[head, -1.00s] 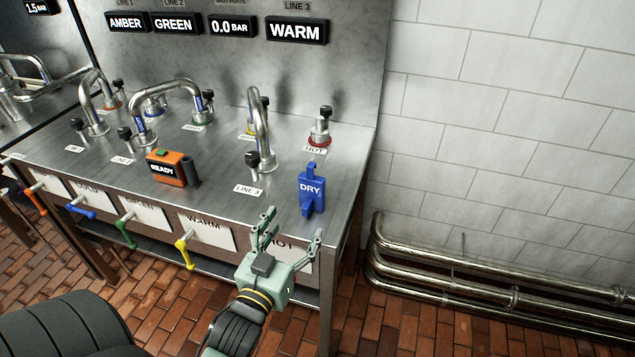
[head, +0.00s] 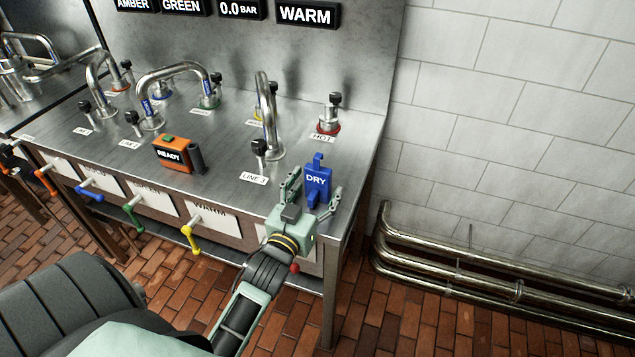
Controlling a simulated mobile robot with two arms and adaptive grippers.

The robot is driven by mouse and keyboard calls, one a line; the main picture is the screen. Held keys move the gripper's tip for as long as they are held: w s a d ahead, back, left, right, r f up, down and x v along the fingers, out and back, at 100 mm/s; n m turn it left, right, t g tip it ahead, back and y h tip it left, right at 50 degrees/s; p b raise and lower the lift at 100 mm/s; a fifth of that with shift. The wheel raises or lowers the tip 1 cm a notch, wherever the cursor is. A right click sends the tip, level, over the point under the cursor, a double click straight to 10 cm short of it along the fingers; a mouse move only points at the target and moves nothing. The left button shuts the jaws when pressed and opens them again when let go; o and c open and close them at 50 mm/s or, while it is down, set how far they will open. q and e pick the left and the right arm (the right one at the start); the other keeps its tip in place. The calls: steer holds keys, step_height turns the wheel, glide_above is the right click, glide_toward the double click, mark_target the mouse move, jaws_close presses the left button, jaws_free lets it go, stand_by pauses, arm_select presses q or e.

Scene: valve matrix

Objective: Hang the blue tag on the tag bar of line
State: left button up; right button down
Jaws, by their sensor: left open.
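The blue tag (head: 317,181), marked DRY, stands upright near the front right corner of the steel bench. My left gripper (head: 312,190) is open, with one finger on each side of the tag's lower part. I cannot tell whether the fingers touch it. The LINE 3 label (head: 254,177) lies on the bench to the left of the tag, in front of a valve with a black knob (head: 259,147). I cannot make out a tag bar for certain. My right gripper is not in view.
An orange READY device (head: 172,155) sits on the bench (head: 225,165). Bent steel pipes (head: 266,110) and the HOT fitting (head: 329,118) rise behind. Coloured handles, one of them yellow (head: 191,238), stick out of the bench front. Floor pipes (head: 450,265) run along the right wall.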

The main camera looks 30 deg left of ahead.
arm_select(q)
steer(key=c, duration=1.4)
steer(key=shift+o, duration=0.2)
steer(key=shift+r, duration=0.1)
